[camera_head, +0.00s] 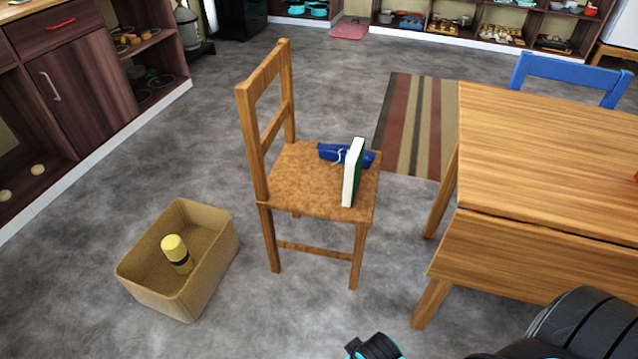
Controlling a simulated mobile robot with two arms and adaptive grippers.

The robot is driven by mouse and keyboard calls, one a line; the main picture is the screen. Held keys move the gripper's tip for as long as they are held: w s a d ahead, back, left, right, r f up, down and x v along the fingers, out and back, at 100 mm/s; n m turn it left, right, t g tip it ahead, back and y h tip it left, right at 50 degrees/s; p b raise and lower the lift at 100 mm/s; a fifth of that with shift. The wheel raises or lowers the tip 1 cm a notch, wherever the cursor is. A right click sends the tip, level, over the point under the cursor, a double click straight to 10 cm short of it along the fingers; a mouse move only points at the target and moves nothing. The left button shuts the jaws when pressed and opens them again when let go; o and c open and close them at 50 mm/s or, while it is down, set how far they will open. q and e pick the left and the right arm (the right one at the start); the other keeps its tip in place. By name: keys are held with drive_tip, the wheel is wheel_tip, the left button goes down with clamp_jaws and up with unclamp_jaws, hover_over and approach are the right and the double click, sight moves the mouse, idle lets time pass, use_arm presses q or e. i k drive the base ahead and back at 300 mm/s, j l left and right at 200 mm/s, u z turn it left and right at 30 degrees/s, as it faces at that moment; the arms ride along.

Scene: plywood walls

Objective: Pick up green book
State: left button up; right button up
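The green book (356,174) stands upright on the seat of the wooden chair (305,190), near the seat's right edge. Its white page edges face left and toward me, and the green cover shows on its right side. A blue object with a white band (330,152) lies on the seat behind and beside the book, partly hidden by it. Black arm parts of mine show at the bottom right, with a small black and teal part at the bottom centre. No gripper fingers are visible, and no gripper is at the book.
A tan open box (136,284) holding a yellow-topped bottle (176,252) stands on the floor left of the chair. A wooden table (540,150) is on the right, with a blue chair (570,72) behind it. A striped rug (408,125) lies beyond the chair. Grey floor in front is clear.

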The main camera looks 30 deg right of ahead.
sight(353, 162)
drive_tip(key=i+z, duration=0.1)
drive_tip(key=z, duration=0.25)
drive_tip(key=j+z, duration=0.1)
drive_tip(key=z, duration=0.25)
drive_tip(key=i+z, duration=0.1)
drive_tip(key=z, duration=0.2)
